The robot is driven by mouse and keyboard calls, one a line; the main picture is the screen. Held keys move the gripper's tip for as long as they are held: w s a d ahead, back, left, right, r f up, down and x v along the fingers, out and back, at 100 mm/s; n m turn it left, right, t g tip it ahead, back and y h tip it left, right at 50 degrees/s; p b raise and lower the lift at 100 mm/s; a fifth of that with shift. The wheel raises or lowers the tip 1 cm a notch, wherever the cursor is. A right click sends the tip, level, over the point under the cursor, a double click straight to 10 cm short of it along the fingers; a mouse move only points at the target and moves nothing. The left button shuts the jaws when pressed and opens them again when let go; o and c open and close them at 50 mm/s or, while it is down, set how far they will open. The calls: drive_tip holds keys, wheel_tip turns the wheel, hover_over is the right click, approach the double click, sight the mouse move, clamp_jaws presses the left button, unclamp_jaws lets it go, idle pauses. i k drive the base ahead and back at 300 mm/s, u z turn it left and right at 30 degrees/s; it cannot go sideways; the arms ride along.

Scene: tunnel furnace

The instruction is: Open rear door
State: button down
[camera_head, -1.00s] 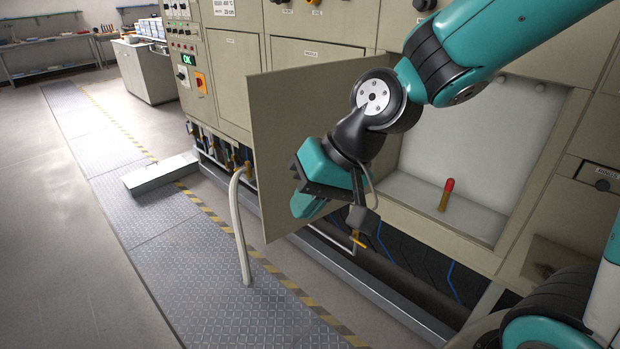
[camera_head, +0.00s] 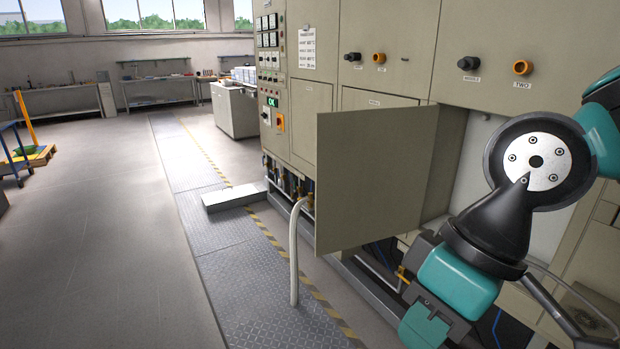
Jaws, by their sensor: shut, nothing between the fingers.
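The beige door (camera_head: 365,185) stands swung out from the furnace front, roughly square to it. Behind and right of it is the opening with a pale interior (camera_head: 478,150), largely covered by my arm. My gripper (camera_head: 440,295) is at the lower right of the door, in front of the lower part of the furnace, apart from the door as far as I can see. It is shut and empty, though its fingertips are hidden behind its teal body.
A pale hose (camera_head: 294,255) rises from the metal floor plate left of the door. A low grey box (camera_head: 234,196) lies farther back. Knobs (camera_head: 470,63) line the upper furnace panels. The floor at left (camera_head: 130,260) is clear.

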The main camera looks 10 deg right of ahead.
sight(373, 165)
drive_tip(key=u, duration=0.65)
drive_tip(key=i, duration=0.6)
drive_tip(key=u, duration=0.8)
drive_tip(key=i, duration=0.7)
drive_tip(key=z, duration=0.55)
drive_tip(key=i, duration=0.95)
drive_tip(key=z, duration=0.9)
